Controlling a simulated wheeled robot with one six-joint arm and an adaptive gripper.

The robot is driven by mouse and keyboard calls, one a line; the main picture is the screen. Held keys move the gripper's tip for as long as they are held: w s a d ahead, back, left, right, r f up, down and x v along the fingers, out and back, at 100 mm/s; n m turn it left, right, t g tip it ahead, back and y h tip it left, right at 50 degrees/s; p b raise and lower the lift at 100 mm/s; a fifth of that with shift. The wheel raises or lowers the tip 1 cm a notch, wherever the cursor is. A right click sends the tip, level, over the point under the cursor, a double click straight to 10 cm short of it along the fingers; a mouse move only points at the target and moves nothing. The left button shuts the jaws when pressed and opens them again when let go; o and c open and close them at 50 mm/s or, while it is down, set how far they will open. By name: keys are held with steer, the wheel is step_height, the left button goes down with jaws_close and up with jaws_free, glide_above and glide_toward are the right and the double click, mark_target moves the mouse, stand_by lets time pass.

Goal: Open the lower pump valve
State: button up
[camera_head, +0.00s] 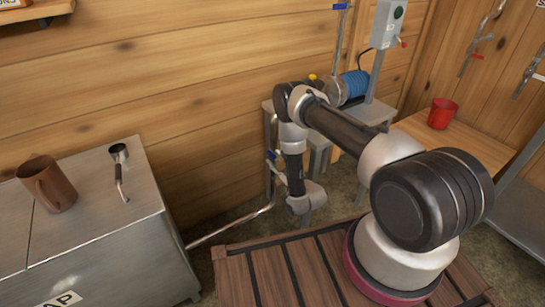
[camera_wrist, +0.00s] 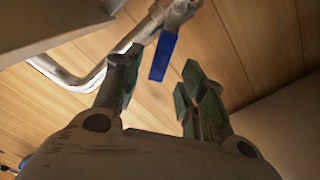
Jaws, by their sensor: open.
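In the wrist view, a blue valve lever (camera_wrist: 163,57) hangs from a metal valve body (camera_wrist: 181,12) on a bent steel pipe (camera_wrist: 80,78). My gripper (camera_wrist: 160,66) is open, with its two dark green fingers spread. The lever appears between the fingertips in the picture; I cannot tell whether it lies between them in depth, and no contact shows. In the head view, small blue levers (camera_head: 271,155) show on the pipework beside the metal stand, close to my wrist. The fingers are hard to make out there, partly hidden by my arm.
A metal stand (camera_head: 322,140) carries a blue pump motor (camera_head: 355,82). A grey switch box (camera_head: 389,22) stands above it. A steel cabinet (camera_head: 95,235) with a brown mug (camera_head: 47,184) is at left. A red mug (camera_head: 441,113) sits on a wooden bench. A plank wall closes the back.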

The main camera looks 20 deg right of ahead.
mark_target(271, 154)
steer(key=shift+x, duration=1.9)
steer(key=shift+c, duration=0.2)
jaws_close()
